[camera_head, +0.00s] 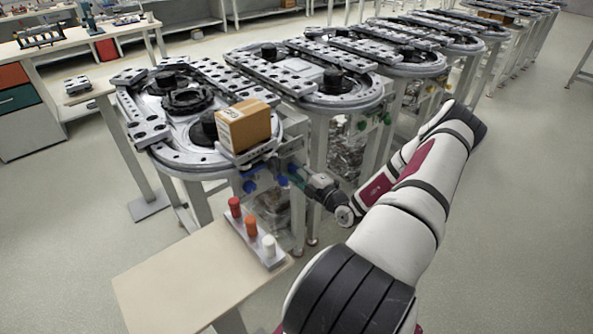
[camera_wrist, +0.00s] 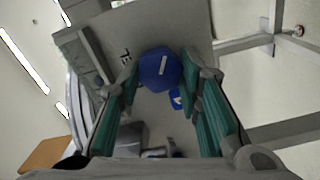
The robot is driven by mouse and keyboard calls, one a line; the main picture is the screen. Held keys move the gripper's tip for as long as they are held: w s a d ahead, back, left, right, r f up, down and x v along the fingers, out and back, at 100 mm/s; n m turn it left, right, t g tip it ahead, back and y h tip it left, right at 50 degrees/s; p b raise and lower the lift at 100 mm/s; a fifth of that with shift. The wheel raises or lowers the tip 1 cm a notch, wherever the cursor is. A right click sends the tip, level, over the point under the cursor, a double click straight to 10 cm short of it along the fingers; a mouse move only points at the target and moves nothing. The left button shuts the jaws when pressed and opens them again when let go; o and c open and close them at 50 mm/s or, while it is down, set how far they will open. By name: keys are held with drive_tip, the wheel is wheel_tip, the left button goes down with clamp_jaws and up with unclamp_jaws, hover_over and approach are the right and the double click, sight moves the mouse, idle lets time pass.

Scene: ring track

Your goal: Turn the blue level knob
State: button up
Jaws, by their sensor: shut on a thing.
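The blue level knob (camera_wrist: 160,70) sits on a grey panel (camera_wrist: 190,25) in the wrist view, with a white mark on its face. Part of some dark lettering shows beside it. My gripper (camera_head: 294,174) reaches the front of the nearest ring track in the head view. In the wrist view its two teal-padded fingers stand on either side of the knob, shut on it. In the head view the fingertips and the held knob are small and hard to make out.
Another blue knob (camera_head: 250,186) is left of my gripper. A cardboard box (camera_head: 243,125) sits on the ring track (camera_head: 185,160) above. A small table (camera_head: 190,285) in front bears red, orange and white pegs (camera_head: 251,227). More ring tracks stand behind; open floor lies to the right.

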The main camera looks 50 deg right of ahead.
idle(0.3)
drive_tip(key=o, duration=1.1)
drive_tip(key=shift+o, duration=0.2)
drive_tip(key=v, duration=1.2)
